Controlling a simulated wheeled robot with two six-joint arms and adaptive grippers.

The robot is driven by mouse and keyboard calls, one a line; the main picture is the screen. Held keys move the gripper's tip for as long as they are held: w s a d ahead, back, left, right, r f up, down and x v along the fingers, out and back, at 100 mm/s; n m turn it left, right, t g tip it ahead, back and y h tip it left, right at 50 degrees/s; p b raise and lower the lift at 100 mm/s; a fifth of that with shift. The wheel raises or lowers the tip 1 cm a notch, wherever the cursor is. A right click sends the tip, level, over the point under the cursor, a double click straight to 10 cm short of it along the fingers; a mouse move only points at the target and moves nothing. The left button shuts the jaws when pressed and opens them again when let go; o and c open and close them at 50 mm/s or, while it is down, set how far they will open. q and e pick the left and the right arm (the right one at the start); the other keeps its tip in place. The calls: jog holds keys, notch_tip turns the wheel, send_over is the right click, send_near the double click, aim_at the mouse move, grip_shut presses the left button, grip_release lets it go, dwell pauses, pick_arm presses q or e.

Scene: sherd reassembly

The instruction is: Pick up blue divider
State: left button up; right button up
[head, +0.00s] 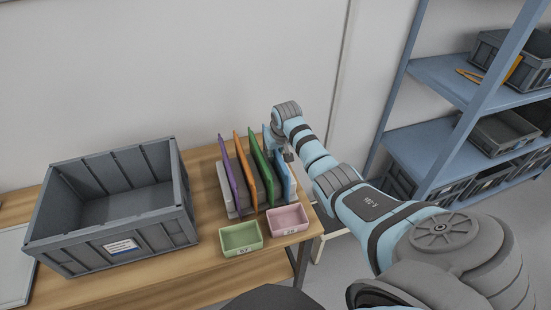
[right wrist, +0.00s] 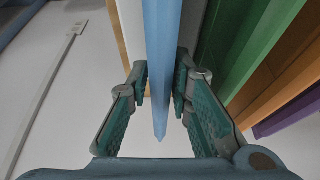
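The blue divider (head: 287,180) stands upright at the right end of a row of dividers in a grey slotted rack (head: 227,192) on the wooden table. My right gripper (head: 285,152) is at its upper part. In the right wrist view, the blue divider (right wrist: 162,45) runs between the two fingers of my right gripper (right wrist: 161,82). My left gripper is not in view.
Green (head: 261,167), orange (head: 245,168) and purple (head: 229,172) dividers stand close to the left. A green tray (head: 240,239) and a pink tray (head: 288,221) sit in front. A grey crate (head: 112,207) stands at left. Blue shelves (head: 437,150) stand at right.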

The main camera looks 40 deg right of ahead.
grip_shut()
jog(key=shift+w+r, duration=0.1)
jog(key=shift+r, duration=0.15)
notch_tip(320, 180, up, 20)
jog(key=p, duration=0.2)
jog(key=shift+f, duration=0.25)
dwell(0.4)
